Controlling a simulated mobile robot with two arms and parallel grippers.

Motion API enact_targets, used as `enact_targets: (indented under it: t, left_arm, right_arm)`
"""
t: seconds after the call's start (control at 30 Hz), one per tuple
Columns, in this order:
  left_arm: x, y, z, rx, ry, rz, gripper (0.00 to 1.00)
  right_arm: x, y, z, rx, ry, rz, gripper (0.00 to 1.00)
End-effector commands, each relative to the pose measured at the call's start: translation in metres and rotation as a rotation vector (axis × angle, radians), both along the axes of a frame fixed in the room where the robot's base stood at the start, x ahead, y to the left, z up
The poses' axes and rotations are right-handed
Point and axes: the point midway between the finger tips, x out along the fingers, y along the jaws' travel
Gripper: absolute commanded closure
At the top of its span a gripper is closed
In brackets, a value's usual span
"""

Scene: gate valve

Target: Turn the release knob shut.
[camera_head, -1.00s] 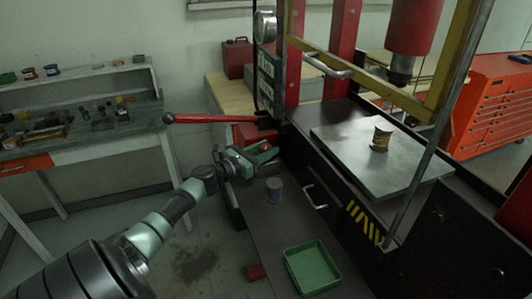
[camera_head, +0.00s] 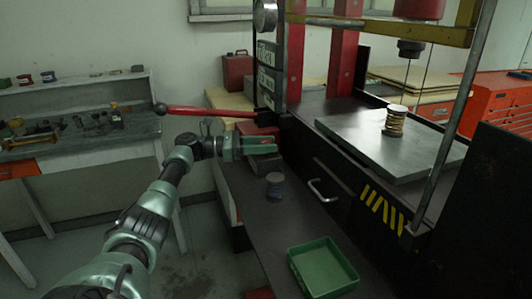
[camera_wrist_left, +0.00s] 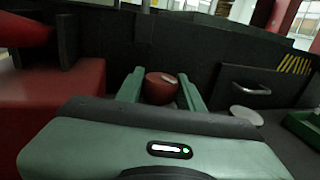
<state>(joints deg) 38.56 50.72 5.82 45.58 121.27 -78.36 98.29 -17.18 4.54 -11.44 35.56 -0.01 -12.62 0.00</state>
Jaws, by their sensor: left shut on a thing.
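The release knob (camera_wrist_left: 160,88) is a round, dull red knob with a pale mark on its face. In the left wrist view it sits between the two green fingers of my left gripper (camera_wrist_left: 160,90), which is shut on it. In the head view my left gripper (camera_head: 264,146) reaches in from the left to the front of the press's red pump block (camera_head: 256,129). The knob is hidden there behind the fingers. My right gripper is not in view.
A red pump lever (camera_head: 205,111) sticks out left above my left wrist. A small grey cylinder (camera_head: 274,187) and a green tray (camera_head: 322,268) are on the dark bench. A coil-like spool (camera_head: 394,121) stands on the press plate (camera_head: 350,135).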

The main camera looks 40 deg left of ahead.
Motion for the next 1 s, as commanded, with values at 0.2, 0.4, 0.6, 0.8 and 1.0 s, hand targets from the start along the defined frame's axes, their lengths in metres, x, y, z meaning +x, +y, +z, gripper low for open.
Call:
enact_targets:
  t: [0.2,0.4,0.6,0.8,1.0]
  left_arm:
    - [0.0005,0.0005,0.0008,-0.002,-0.002,-0.017,1.00]
    - [0.0004,0.0002,0.0012,-0.001,-0.001,-0.019,1.00]
    - [0.0005,0.0001,0.0013,-0.002,-0.002,-0.019,0.48]
    - [0.0004,-0.0001,0.0008,-0.001,-0.001,-0.019,0.41]
    - [-0.0034,0.0037,-0.0005,-0.001,-0.001,-0.019,0.41]
  right_arm:
    - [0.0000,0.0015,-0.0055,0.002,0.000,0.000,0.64]
    - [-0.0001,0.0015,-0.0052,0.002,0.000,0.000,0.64]
    - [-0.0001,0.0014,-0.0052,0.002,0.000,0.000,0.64]
    - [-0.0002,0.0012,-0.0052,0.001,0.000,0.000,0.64]
    - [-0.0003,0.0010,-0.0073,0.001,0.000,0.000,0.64]
